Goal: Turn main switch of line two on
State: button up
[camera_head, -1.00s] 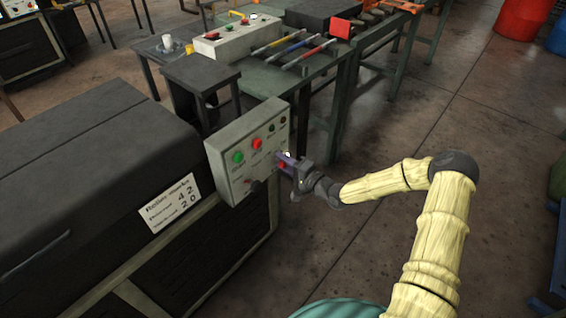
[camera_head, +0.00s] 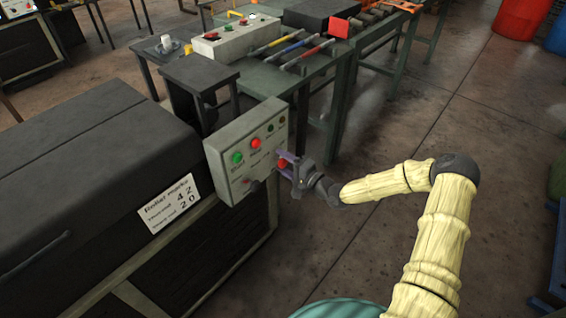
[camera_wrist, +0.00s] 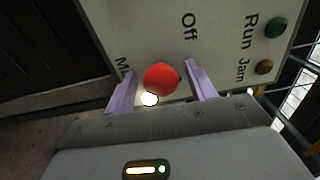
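The grey control panel (camera_head: 240,160) stands at the end of the black roller machine, and its face also fills the upper wrist view (camera_wrist: 215,25). A red knob (camera_wrist: 160,79) sits on the panel, between the word "Off" and a partly hidden label starting with "M". It also shows in the head view (camera_head: 282,163). My gripper (camera_wrist: 160,82) is at the panel with its purple fingers apart, one on each side of the knob. A gap shows between the knob and each finger. In the head view my gripper (camera_head: 285,164) is at the panel's right part.
The panel also has a green button (camera_head: 237,157), a red button (camera_head: 256,143) and a dark knob (camera_head: 256,185). Small lamps marked Run (camera_wrist: 276,28) and Jam (camera_wrist: 264,67) sit nearby. A green table (camera_head: 270,75) with tools stands behind.

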jog(key=p+v, duration=0.1)
jog(key=v, duration=1.6)
jog(key=shift+s+d, duration=0.2)
jog(key=shift+s, duration=0.05)
